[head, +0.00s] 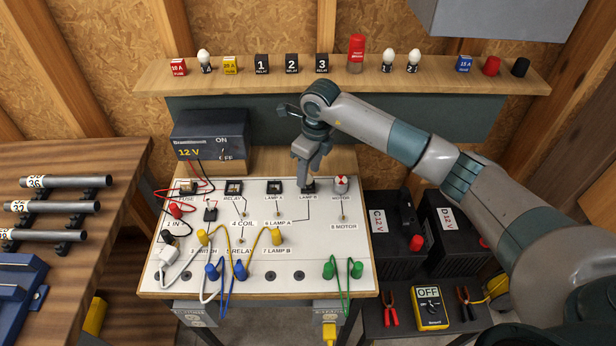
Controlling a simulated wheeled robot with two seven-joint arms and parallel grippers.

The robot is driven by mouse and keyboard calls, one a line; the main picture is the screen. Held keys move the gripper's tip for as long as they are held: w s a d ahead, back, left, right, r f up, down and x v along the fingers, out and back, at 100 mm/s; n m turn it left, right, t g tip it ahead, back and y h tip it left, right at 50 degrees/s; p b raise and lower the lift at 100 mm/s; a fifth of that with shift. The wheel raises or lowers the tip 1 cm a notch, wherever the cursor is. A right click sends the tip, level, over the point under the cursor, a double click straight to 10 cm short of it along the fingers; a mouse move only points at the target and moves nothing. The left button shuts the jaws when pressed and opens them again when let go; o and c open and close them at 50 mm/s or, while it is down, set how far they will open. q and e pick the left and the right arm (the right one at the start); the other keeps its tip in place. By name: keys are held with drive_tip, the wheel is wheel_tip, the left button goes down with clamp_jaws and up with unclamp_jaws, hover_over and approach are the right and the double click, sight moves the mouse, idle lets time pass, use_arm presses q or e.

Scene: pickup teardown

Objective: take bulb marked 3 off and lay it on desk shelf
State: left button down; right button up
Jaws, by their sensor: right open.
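My right gripper (308,181) points down at the lamp B socket (309,189) on the white circuit board (305,240). Its jaws are open, and they cover most of that socket. I cannot see a bulb marked 3; anything in the lamp B socket is hidden by the gripper. The long wooden shelf (290,85) runs along the back above the board. White bulbs stand on it: one at the left (204,58) and two right of the red cylinder, the first (388,58) and the second (413,58). My left gripper is out of view.
The shelf also holds fuses, black relays (292,63) and a red cylinder (356,52); bare stretches lie between them. A 12 V supply (209,135) stands behind the board. A motor (341,184) sits right of lamp B. Coloured wires loop over the board's front.

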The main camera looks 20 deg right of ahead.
drive_tip(key=shift+w+a+f, duration=0.1)
drive_tip(key=shift+f, duration=1)
clamp_jaws()
